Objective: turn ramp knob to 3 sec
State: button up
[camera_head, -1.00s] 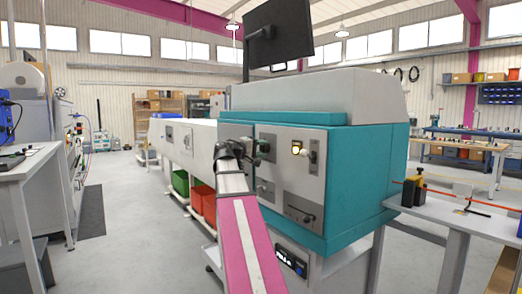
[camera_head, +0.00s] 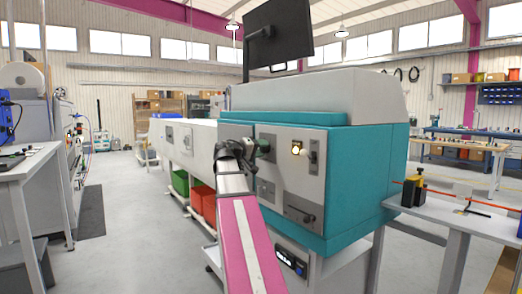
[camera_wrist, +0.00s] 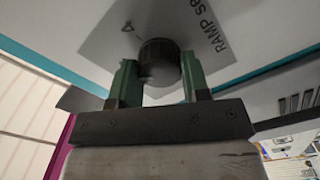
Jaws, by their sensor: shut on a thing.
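The ramp knob (camera_wrist: 158,58) is a dark round ribbed knob on a grey plate (camera_wrist: 105,38) lettered "RAMP S", the rest of the word cut off. In the head view my gripper (camera_head: 262,146) is at the front panel of the teal and white machine (camera_head: 365,180), left of the lit yellow lamp (camera_head: 296,149). The knob is hidden there.
A lever switch (camera_head: 313,157) sits right of the lamp, and a drawer-like panel with a dark handle (camera_head: 306,217) is below. A grey side table (camera_head: 450,222) stands at the right. Green (camera_head: 180,182) and red bins (camera_head: 208,204) stand under the machine's left part.

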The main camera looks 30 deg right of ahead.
jog(key=shift+f, duration=0.1)
jog(key=o, duration=0.9)
jog(key=shift+a, duration=0.15)
jog(key=a, duration=0.7)
jog(key=s+a, duration=0.1)
jog(key=a, duration=0.2)
jog(key=shift+a, duration=0.3)
